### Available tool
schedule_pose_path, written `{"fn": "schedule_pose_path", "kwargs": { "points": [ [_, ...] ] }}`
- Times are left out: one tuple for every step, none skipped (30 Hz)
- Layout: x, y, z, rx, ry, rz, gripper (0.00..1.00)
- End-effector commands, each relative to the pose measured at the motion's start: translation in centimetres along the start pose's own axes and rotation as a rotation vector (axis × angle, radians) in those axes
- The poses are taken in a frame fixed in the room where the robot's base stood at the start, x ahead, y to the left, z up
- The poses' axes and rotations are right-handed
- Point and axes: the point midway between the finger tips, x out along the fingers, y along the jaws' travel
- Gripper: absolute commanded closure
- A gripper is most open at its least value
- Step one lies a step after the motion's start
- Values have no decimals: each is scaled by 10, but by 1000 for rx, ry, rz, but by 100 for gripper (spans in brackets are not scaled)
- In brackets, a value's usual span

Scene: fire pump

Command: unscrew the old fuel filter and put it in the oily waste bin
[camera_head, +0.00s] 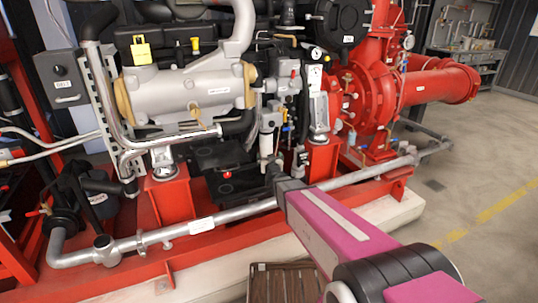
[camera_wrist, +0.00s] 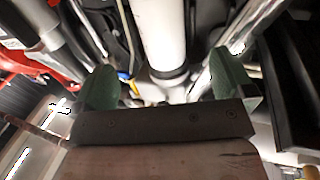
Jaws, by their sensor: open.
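The fuel filter (camera_wrist: 163,35) is probably the white cylinder in the upper middle of the wrist view. In the head view it seems to be the pale cylinder (camera_head: 266,145) under the metal filter housing (camera_head: 271,117) on the engine. My gripper (camera_wrist: 163,68) is open, with a green finger on each side of the cylinder's line. I cannot tell whether the cylinder is between the fingers or beyond them. In the head view my gripper (camera_head: 280,178) is just below the filter, its fingers hard to make out. I cannot identify an oily waste bin.
A silver pipe (camera_head: 235,212) runs along the red base frame (camera_head: 195,243) close under my gripper. A red pump (camera_head: 372,90) stands to the right of the filter. A slatted wooden piece (camera_head: 285,283) is on the floor in front. Open floor (camera_head: 480,170) lies at right.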

Motion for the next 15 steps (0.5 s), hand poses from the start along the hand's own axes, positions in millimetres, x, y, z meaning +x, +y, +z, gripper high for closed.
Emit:
{"fn": "schedule_pose_path", "kwargs": {
  "points": [
    [4, 0, 0, 0, 1, 0, 0],
    [6, 0, 0, 0, 1, 0, 0],
    [9, 0, 0, 0, 2, 0, 0],
    [12, 0, 0, 0, 2, 0, 0],
    [15, 0, 0, 0, 2, 0, 0],
    [19, 0, 0, 0, 3, 0, 0],
    [22, 0, 0, 0, 3, 0, 0],
    [26, 0, 0, 0, 3, 0, 0],
    [30, 0, 0, 0, 3, 0, 0],
    [33, 0, 0, 0, 3, 0, 0],
    [36, 0, 0, 0, 3, 0, 0],
    [40, 0, 0, 0, 3, 0, 0],
    [43, 0, 0, 0, 3, 0, 0],
    [46, 0, 0, 0, 2, 0, 0],
    [50, 0, 0, 0, 2, 0, 0]
  ]
}}
